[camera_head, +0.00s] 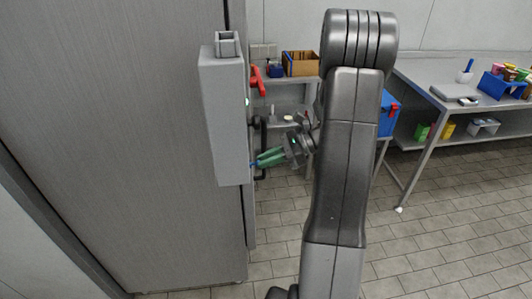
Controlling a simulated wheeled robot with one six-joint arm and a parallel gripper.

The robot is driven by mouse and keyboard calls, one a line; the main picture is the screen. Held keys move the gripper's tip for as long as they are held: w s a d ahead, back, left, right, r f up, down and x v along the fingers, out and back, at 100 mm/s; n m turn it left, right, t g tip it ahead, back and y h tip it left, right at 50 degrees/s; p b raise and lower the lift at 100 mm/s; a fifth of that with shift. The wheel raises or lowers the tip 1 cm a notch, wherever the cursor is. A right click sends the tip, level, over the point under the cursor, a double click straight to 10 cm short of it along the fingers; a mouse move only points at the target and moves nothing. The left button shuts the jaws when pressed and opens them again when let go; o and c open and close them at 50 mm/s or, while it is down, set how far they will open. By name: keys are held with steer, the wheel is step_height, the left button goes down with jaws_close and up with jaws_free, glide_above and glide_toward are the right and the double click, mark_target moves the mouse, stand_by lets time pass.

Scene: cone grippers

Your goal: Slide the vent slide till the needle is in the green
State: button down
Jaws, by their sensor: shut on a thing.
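A grey box (221,115) is mounted on the side of a tall grey cabinet, and I see it from its side. My gripper (256,163) has green fingers and reaches the box's right-hand face near its lower end. The fingers are shut on the vent slide, of which only a small blue bit shows at the fingertips. The front face of the box is turned away, so the needle, the green zone and most of the slide are hidden.
A red lever (257,80) sticks out above my gripper, and a dark bar handle (262,135) stands close beside it. The tall cabinet (120,130) fills the left. A workbench (425,85) with bins stands at the right. Tiled floor lies open between.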

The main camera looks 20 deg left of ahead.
steer(key=shift+s+d, duration=0.4)
steer(key=shift+s, duration=0.25)
steer(key=c, duration=1.4)
jaws_free()
steer(key=shift+o, duration=0.2)
steer(key=b+v, duration=0.1)
steer(key=v, duration=1.3)
steer(key=shift+s, duration=0.15)
